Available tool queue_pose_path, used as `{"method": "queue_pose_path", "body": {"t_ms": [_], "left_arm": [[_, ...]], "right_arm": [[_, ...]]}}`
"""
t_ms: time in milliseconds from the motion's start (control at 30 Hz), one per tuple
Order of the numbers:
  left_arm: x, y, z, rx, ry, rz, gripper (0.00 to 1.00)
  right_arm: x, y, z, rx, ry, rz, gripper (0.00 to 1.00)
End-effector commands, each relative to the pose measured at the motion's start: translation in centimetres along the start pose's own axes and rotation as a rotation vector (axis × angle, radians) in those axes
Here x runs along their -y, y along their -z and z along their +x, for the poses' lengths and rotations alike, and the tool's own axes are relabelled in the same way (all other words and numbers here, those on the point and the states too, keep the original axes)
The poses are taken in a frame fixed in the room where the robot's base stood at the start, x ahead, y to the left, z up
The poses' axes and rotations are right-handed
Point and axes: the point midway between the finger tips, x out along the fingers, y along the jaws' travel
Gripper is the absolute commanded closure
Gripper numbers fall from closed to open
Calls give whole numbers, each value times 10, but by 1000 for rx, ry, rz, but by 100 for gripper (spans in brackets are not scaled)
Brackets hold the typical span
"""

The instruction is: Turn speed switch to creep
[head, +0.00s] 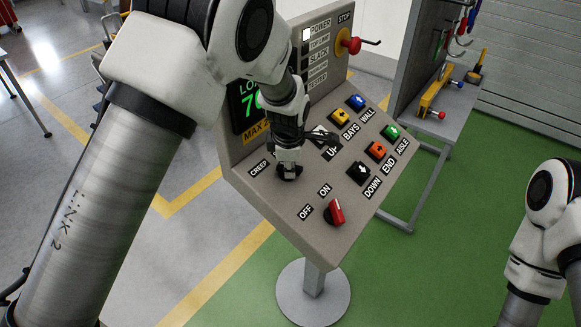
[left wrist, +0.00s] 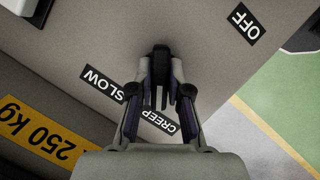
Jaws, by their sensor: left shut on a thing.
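The speed switch, a black knob (head: 289,173), sits on the sloped grey control panel (head: 272,205), beside the CREEP label (head: 258,167). My left gripper (head: 288,160) reaches down from above and is shut on it. In the left wrist view, the two fingers (left wrist: 160,92) stand on either side of the black switch (left wrist: 160,52). The SLOW label (left wrist: 103,84) and the CREEP label (left wrist: 159,121) show there, partly covered by the fingers. The gripper hides much of the knob, so I cannot tell which label it points to. My right gripper is out of view.
A red OFF/ON switch (head: 335,212) is nearer the panel's front edge. Several coloured push buttons, including an orange one (head: 376,150), lie to the right. A red stop knob (head: 345,42) is on the upright part. A tool bench (head: 455,98) stands behind.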

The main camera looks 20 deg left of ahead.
Motion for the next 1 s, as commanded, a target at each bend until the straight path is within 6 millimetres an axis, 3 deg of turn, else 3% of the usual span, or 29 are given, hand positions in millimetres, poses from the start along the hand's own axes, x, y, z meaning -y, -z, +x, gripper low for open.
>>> {"method": "queue_pose_path", "body": {"t_ms": [300, 333, 400, 767, 867, 1000], "left_arm": [[2, 1, 2, -2, 6, -3, 100], [2, 1, 2, -2, 6, -3, 76], [2, 1, 2, -2, 6, -3, 58], [0, 0, -5, -1, 2, -1, 58], [0, 0, -21, -1, -1, 0, 58], [-1, 0, -57, 0, -2, -2, 58]], "right_arm": [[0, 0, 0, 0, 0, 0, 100], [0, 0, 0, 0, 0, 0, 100], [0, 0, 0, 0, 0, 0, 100], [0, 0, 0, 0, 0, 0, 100], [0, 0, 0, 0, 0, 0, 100], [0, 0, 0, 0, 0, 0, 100]]}}
